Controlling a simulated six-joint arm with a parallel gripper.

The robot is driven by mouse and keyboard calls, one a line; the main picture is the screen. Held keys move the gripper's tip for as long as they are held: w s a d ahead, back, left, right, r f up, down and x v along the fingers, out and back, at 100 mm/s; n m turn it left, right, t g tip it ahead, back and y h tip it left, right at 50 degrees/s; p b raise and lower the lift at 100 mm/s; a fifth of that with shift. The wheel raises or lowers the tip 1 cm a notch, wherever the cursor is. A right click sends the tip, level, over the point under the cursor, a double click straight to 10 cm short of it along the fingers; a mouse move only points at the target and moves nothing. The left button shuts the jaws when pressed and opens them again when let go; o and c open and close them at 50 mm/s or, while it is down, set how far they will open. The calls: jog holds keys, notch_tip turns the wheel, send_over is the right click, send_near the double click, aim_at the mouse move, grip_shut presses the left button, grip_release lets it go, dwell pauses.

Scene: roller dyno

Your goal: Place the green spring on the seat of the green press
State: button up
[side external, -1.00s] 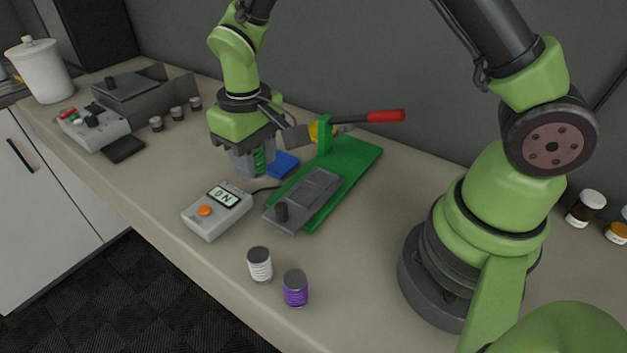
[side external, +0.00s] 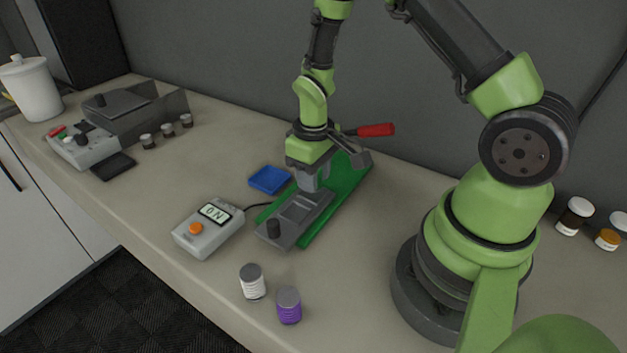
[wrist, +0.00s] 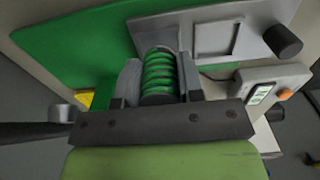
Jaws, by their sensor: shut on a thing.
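The green spring (wrist: 158,74) shows in the wrist view, standing between the two fingers of my gripper (wrist: 160,80), which is shut on it. In the side view my gripper (side external: 308,182) is over the green press (side external: 335,205), near the upper end of its grey plate. The spring itself is hidden by the fingers there. The press's grey plate has a square recess, the likely seat (wrist: 219,38), beside the gripper in the wrist view. I cannot tell whether the spring touches the press.
The press's red-handled lever (side external: 376,130) is behind my gripper. A blue tray (side external: 269,180) lies left of the press, and a grey meter reading "ON" (side external: 208,230) is in front.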

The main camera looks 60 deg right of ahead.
jog(key=shift+f, duration=0.8)
jog(key=shift+f, duration=0.15)
jog(key=o, duration=0.9)
